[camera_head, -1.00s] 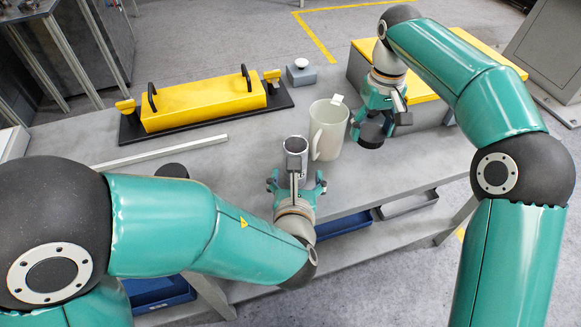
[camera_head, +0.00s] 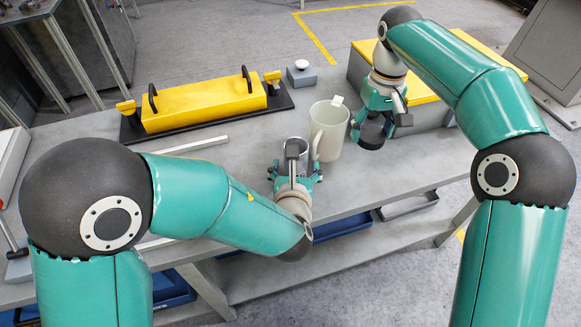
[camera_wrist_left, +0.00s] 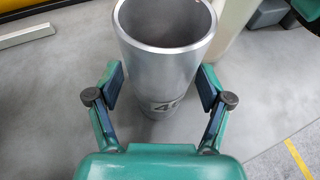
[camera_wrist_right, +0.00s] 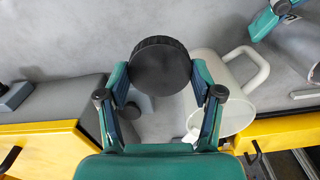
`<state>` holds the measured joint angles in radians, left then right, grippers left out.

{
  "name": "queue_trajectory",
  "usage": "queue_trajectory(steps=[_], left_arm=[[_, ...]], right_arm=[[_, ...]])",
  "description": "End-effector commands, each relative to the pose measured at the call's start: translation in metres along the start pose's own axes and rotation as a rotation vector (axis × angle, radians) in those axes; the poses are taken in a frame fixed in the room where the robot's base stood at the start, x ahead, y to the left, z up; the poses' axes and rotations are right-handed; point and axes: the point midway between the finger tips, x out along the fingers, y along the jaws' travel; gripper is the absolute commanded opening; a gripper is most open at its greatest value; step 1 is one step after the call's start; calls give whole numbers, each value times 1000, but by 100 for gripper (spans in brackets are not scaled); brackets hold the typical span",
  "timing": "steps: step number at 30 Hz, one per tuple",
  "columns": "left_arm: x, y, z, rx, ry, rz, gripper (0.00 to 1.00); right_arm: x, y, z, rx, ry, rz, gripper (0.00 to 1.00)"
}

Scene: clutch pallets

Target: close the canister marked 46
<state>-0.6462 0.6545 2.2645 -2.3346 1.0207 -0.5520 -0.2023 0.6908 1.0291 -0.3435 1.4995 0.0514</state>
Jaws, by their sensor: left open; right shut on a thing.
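The grey metal canister (camera_wrist_left: 165,60) stands upright and open-topped on the table. In the head view the canister (camera_head: 294,143) is partly covered by my left gripper (camera_head: 296,172). In the left wrist view my left gripper (camera_wrist_left: 160,92) is open, with one finger on each side of the canister. My right gripper (camera_wrist_right: 158,78) is shut on a round black lid (camera_wrist_right: 160,66). In the head view it holds the lid (camera_head: 370,132) above the table, right of the canister.
A pale pitcher (camera_head: 327,130) stands close beside the canister, between the grippers. A yellow box with black handles (camera_head: 203,103) lies at the back left, a grey button box (camera_head: 301,76) behind. A yellow-topped case (camera_head: 424,88) is under my right arm. A pale bar (camera_head: 190,146) lies left.

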Motion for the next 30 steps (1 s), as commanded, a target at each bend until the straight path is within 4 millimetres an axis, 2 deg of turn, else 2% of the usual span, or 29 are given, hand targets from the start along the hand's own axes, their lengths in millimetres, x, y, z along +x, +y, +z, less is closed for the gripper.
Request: queue_trajectory(steps=[4, 5, 18, 19, 30], left_arm=[[0, 0, 0, 0, 0, 0, 79], [0, 0, 0, 0, 0, 0, 76], [0, 0, 0, 0, 0, 0, 2], [0, 0, 0, 0, 0, 0, 0], [-1, 0, 2, -1, -3, 1, 0]], right_arm=[[0, 0, 0, 0, 0, 0, 42], [0, 0, 0, 0, 0, 0, 42], [0, 0, 0, -1, 0, 0, 42], [0, 0, 0, -1, 0, 0, 42], [0, -1, 0, -1, 0, 0, 42]])
